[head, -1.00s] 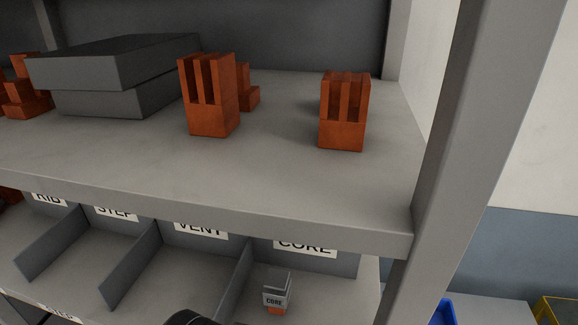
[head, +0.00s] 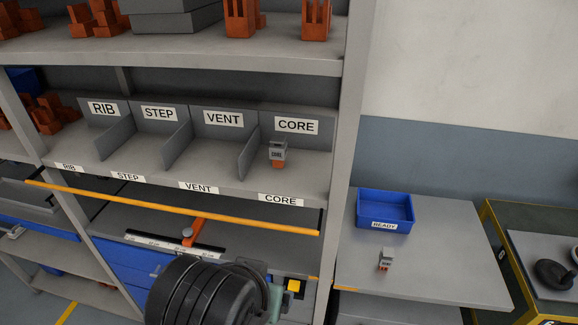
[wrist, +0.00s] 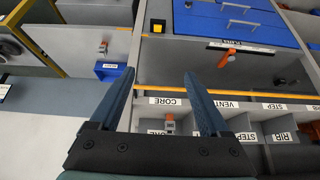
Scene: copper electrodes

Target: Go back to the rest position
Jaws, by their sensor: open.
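My gripper (wrist: 158,76) is open in the wrist view, its two dark blue fingers wide apart with nothing between them. In the head view my dark arm shows at the bottom centre, and the fingers cannot be made out. A small grey-topped copper electrode labelled CORE (head: 278,153) stands in the CORE compartment of the shelf. It also shows in the wrist view (wrist: 169,122), beyond the fingers and apart from them.
The divided shelf (head: 222,188) has RIB, STEP, VENT and CORE bays. An orange bar (head: 180,208) runs below it. A blue READY tray (head: 385,224) and another grey-topped electrode (head: 385,259) stand on the side table (head: 432,262).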

